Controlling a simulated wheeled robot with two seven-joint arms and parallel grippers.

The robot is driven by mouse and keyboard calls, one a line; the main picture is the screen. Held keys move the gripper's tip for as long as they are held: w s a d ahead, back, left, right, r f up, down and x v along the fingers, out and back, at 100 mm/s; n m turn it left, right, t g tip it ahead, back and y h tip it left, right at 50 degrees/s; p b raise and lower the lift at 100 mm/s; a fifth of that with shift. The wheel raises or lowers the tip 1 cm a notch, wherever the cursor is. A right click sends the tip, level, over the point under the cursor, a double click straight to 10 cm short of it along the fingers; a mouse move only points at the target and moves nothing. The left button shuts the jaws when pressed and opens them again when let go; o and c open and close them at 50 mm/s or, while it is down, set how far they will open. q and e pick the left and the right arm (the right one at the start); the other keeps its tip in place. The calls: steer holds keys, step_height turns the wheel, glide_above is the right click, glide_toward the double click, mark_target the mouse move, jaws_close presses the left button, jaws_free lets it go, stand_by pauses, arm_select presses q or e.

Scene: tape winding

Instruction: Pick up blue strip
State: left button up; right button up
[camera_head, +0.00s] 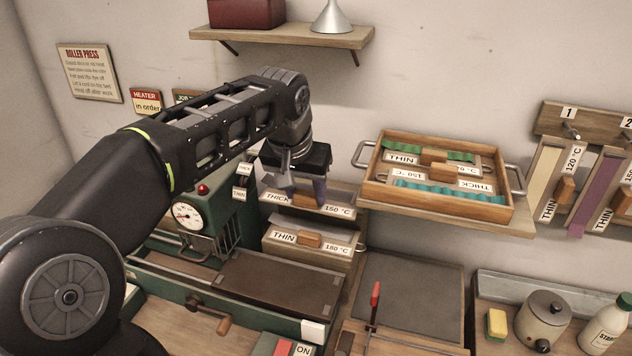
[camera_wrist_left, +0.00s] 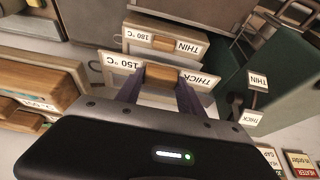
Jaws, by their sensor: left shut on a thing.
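No strip of plain blue shows. A teal, wavy-edged strip (camera_head: 450,193) lies in the front part of a wooden tray (camera_head: 372,190), and a green strip (camera_head: 450,156) lies at its back. My left gripper (camera_head: 306,192) is away from both, left of the tray. In the left wrist view its two dark purple fingers (camera_wrist_left: 160,90) are on either side of a wooden handle block (camera_wrist_left: 162,76), shut on it. The handle is on the drawer front (camera_wrist_left: 116,80) labelled THICK 150 °C. The drawer's inside is hidden. My right gripper is not in view.
A THIN 180 °C drawer (camera_head: 332,254) is below the held one. A green press with a gauge (camera_head: 187,214) stands to the left. Sample holders (camera_head: 543,178) hang at the right. A yellow sponge (camera_head: 496,323), pot (camera_head: 546,318) and white bottle (camera_head: 603,326) stand lower right.

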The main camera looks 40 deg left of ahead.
arm_select(q)
steer(key=s+d+b, duration=0.1)
steer(key=s+d, duration=0.1)
steer(key=s, duration=0.5)
steer(key=shift+s+d, duration=0.35)
steer(key=shift+s, duration=0.05)
steer(key=shift+b, duration=0.3)
